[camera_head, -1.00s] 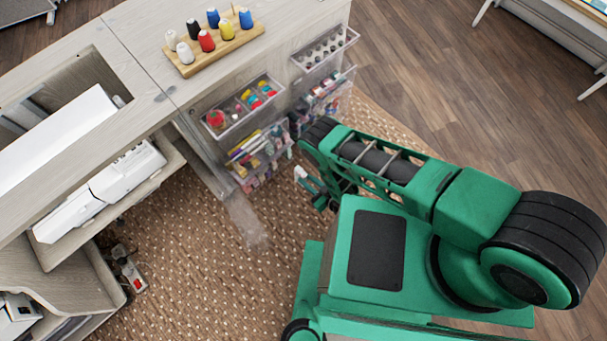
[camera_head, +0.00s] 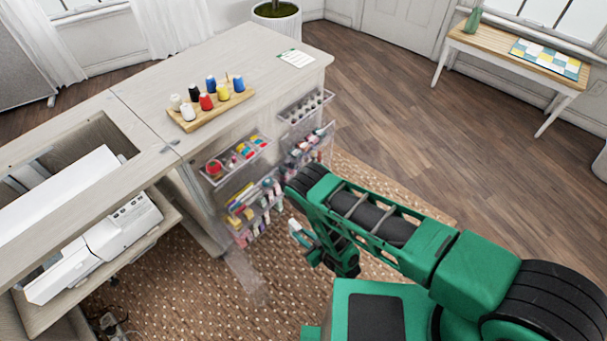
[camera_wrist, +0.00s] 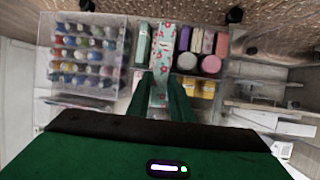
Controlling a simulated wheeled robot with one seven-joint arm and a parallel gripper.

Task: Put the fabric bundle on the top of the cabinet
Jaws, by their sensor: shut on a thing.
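A floral, pale green and pink fabric bundle (camera_wrist: 162,48) shows as a narrow strip between the fingers of my gripper (camera_wrist: 161,84) in the wrist view. My gripper is shut on it, in front of the clear bins on the cabinet's side. In the head view my gripper (camera_head: 303,240) is low beside these bins, below the cabinet top, and the bundle is hard to make out there. The cabinet top (camera_head: 262,62) is pale wood.
A wooden rack (camera_head: 214,112) with several coloured thread spools stands on the cabinet top, and a paper card (camera_head: 296,58) lies near its far corner. Bare top lies between and around them. Clear bins (camera_head: 236,162) jut from the side. A sewing machine (camera_head: 122,222) is at left.

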